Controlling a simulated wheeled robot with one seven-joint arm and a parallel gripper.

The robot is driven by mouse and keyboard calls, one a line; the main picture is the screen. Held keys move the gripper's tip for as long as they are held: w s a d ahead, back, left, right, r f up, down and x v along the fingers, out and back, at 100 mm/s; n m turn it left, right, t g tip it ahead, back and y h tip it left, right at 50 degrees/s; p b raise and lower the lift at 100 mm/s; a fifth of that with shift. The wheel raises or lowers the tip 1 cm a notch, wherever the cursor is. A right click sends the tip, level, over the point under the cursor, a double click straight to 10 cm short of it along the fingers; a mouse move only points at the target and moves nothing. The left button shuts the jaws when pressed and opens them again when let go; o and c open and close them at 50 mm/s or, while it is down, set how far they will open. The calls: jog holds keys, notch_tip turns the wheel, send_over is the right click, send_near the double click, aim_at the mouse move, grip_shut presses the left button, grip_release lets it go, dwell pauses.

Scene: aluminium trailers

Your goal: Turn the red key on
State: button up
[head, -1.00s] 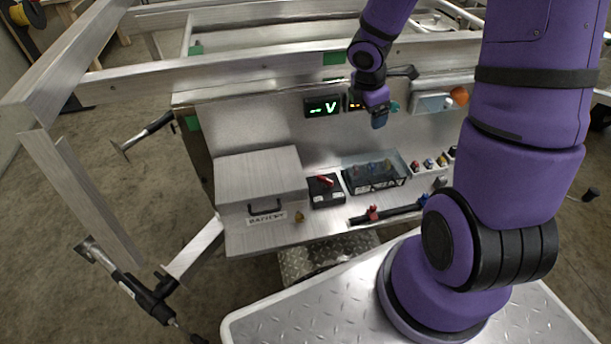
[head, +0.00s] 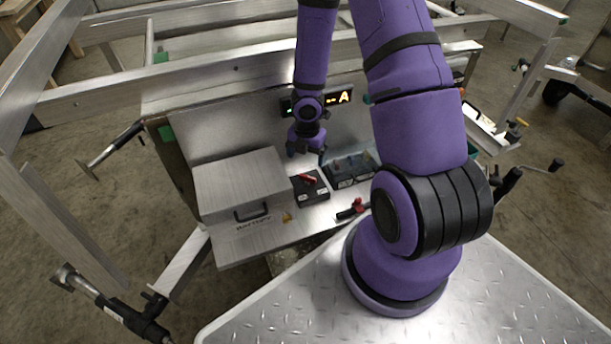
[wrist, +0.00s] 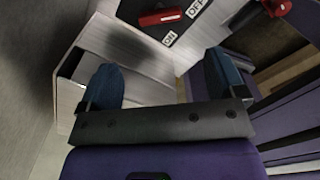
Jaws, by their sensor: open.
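The red key (head: 307,178) lies across the top of a black switch box (head: 312,193) just right of the battery box. My gripper (head: 306,150) hangs above and behind the switch box, apart from the key. In the wrist view my gripper (wrist: 163,80) has its two blue fingers spread with nothing between them.
The aluminium battery box (head: 240,185) stands close on the left. A black fuse case (head: 350,170) with a clear lid sits on the right. A second red handle (head: 356,205) is on a black bar in front. A lit display (head: 342,98) is on the panel behind.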

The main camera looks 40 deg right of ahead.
aim_at(307, 177)
jog(key=shift+d+f, duration=0.1)
jog(key=shift+f, duration=4.6)
jog(key=shift+c, duration=0.4)
jog(key=c, duration=0.8)
jog(key=shift+c, duration=0.2)
